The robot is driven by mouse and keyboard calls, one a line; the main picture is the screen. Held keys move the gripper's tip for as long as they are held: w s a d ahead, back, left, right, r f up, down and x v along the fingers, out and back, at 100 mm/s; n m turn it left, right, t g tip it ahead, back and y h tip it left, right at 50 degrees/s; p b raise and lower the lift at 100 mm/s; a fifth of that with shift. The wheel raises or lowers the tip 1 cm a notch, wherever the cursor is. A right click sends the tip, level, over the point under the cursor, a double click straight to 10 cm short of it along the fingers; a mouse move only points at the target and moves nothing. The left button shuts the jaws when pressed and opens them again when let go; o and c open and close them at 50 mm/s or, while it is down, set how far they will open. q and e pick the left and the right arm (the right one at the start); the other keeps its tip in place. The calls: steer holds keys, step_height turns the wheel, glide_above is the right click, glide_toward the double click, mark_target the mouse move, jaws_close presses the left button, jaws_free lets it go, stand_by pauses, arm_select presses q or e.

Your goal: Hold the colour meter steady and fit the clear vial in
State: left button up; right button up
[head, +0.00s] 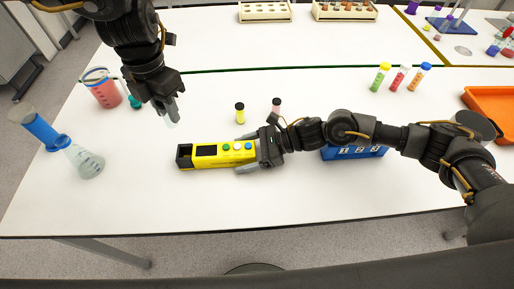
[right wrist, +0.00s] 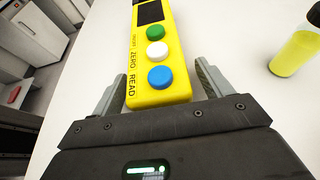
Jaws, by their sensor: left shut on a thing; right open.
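The yellow colour meter (head: 215,163) lies on the white table, with a dark open socket at its left end, a dark screen and green, white and blue buttons. Its button end also shows in the right wrist view (right wrist: 160,98). My right gripper (head: 247,153) is open, with one finger on each side of the meter's button end; in the right wrist view (right wrist: 155,88) narrow gaps show beside the meter. My left gripper (head: 171,110) is shut on the clear vial (head: 171,123), above the table, up and left of the meter. Its fingers hide the vial's upper part.
A yellow vial (head: 239,113) and a dark-capped vial (head: 276,106) stand behind the meter. A beaker of red liquid (head: 105,92), a flask (head: 84,160) and a blue cylinder (head: 40,128) stand left. A blue numbered block (head: 355,153) sits partly behind my right arm. The front table is clear.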

mark_target(174, 127)
steer(key=shift+a+f, duration=0.15)
steer(key=shift+a, duration=0.15)
steer(key=shift+c, duration=0.5)
steer(key=c, duration=1.2)
arm_select(q)
steer(key=shift+n, duration=0.4)
steer(key=f, duration=0.6)
steer(key=shift+s+d+f, duration=0.15)
steer(key=shift+s, duration=0.15)
steer(key=shift+w+a, duration=0.2)
steer(key=shift+w, duration=0.15)
